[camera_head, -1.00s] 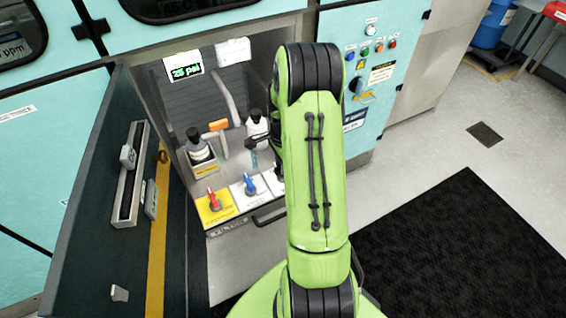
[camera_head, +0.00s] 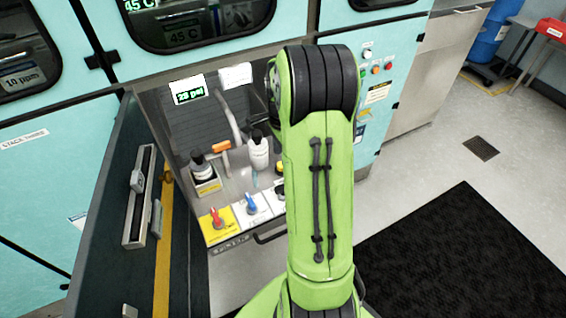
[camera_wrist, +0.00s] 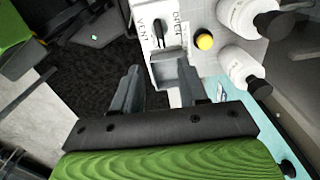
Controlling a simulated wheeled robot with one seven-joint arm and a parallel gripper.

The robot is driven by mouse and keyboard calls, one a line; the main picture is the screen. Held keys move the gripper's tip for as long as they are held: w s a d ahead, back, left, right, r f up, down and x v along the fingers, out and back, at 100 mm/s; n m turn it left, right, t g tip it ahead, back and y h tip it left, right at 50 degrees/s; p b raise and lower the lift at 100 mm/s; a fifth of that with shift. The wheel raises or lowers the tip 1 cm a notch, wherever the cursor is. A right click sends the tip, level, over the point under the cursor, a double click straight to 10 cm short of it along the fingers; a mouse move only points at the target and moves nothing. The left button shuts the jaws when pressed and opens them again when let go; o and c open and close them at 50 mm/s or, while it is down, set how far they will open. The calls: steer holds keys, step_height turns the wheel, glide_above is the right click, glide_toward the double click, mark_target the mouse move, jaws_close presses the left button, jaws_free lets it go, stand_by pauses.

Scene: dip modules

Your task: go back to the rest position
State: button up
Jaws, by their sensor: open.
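My gripper (camera_wrist: 158,78) shows in the wrist view with its two dark fingers apart and nothing clearly held between them. A grey block-like part (camera_wrist: 176,72) shows near the right finger; I cannot tell whether they touch. Beyond the fingers is a white plate marked VENT and OPEN with a black lever (camera_wrist: 158,32). In the head view my green arm (camera_head: 318,180) stands upright in the picture in front of the open cabinet bay, and it hides my gripper.
The bay holds a dark-capped bottle (camera_head: 201,166), a white bottle (camera_head: 258,152), a red valve handle (camera_head: 217,219) and a blue one (camera_head: 251,203). An open door (camera_head: 105,230) stands at left. A black mat (camera_head: 460,250) lies on the floor at right.

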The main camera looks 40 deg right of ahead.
steer(key=shift+r, duration=0.75)
steer(key=a+r+n+t+p, duration=0.1)
steer(key=a+r+n+p, duration=0.1)
steer(key=a+r+n, duration=0.5)
steer(key=s+a+r+n+t+p, duration=0.3)
steer(key=s+a+r+n+t, duration=0.1)
steer(key=s+a+r+n, duration=0.8)
steer(key=s+a+n, duration=0.2)
steer(key=s+a, duration=0.1)
steer(key=a, duration=0.1)
steer(key=shift+s+t+p, duration=0.3)
steer(key=shift+p, duration=0.1)
steer(key=shift+c, duration=0.3)
